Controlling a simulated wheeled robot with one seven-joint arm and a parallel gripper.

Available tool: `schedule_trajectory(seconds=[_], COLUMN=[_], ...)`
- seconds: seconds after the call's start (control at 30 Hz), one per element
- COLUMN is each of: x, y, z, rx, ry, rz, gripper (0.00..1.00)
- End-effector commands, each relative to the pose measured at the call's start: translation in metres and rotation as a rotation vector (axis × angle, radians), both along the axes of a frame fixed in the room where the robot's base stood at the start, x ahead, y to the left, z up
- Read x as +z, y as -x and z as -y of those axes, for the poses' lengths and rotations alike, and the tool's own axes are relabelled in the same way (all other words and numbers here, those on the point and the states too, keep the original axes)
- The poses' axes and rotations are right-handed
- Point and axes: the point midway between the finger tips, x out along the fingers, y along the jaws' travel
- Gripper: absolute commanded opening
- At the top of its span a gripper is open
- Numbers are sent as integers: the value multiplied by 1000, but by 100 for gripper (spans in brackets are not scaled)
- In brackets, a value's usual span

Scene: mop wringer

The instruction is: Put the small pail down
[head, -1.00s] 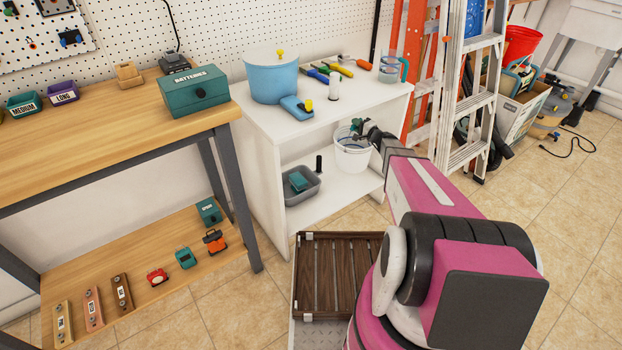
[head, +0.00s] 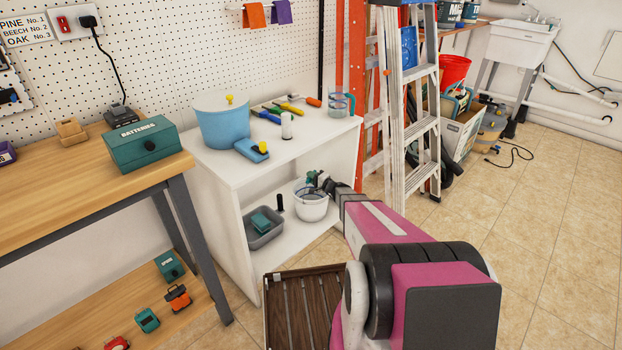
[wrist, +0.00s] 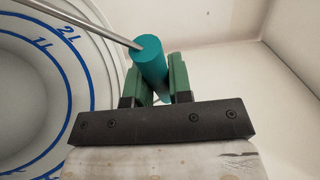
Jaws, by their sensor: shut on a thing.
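The small pail (head: 311,209) is white, with its open top facing up, at the right part of the white cabinet's lower shelf. I cannot tell whether its base touches the shelf. In the wrist view its inside (wrist: 32,100) shows blue 1L and 2L rings. My gripper (head: 321,182) is at the pail's rim in the head view. In the wrist view my gripper's green fingers (wrist: 157,77) are shut on the teal grip (wrist: 149,58) of the pail's thin metal handle (wrist: 95,26). The arm hides part of the pail's right side.
A grey tub (head: 264,233) with a teal block stands left of the pail on the shelf (head: 290,250). A dark upright cylinder (head: 280,203) stands between them. The cabinet top (head: 325,135) is above. A stepladder (head: 421,120) stands to the right, with open tiled floor beyond.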

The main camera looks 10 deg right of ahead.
Motion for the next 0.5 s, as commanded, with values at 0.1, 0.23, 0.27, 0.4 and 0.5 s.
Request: schedule_trajectory(seconds=[0.1, 0.23, 0.27, 0.4, 0.5], x=[2, 1, 0, -1, -1], y=[0, 0, 0, 0, 0], z=[0, 0, 0, 0, 0], rx=[0, 0, 0, 0, 0], ry=[-1, -1, -1, -1, 0], rz=[2, 2, 2, 1, 0], gripper=[0, 0, 0, 45, 45])
